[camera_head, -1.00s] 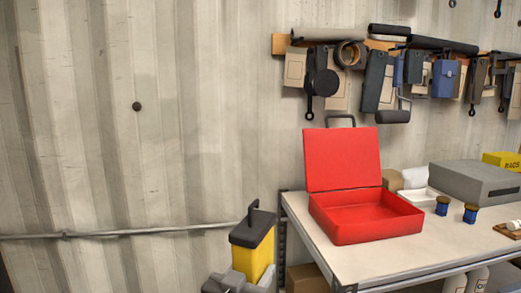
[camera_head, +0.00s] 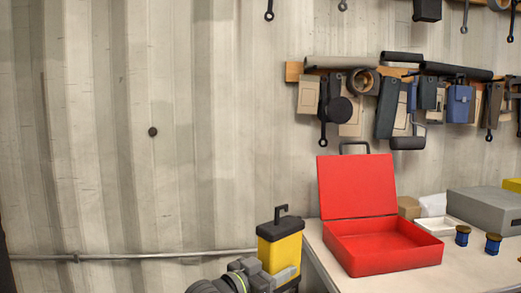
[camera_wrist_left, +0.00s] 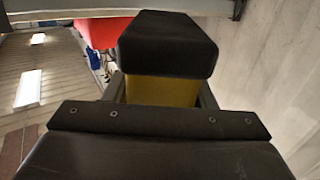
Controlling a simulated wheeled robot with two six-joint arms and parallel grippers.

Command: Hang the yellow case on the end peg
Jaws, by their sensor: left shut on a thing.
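The yellow case (camera_head: 282,252) has a black lid with a black hook (camera_head: 281,213) on top. It is upright in front of the grey wall, left of the table. My left gripper (camera_head: 284,275) is shut on its lower part. In the left wrist view, the black lid (camera_wrist_left: 167,42) and part of the yellow body (camera_wrist_left: 160,92) show between the fingers. A wooden rail (camera_head: 293,71) crowded with hanging tools is on the wall, higher and to the right. Its pegs are mostly hidden, so I cannot pick out the end peg. My right gripper is not in view.
An open red case (camera_head: 385,262) stands on the table (camera_head: 450,272), right of the yellow case. A grey box (camera_head: 485,212) and two blue spools stand farther right. A pipe (camera_head: 150,256) runs along the wall.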

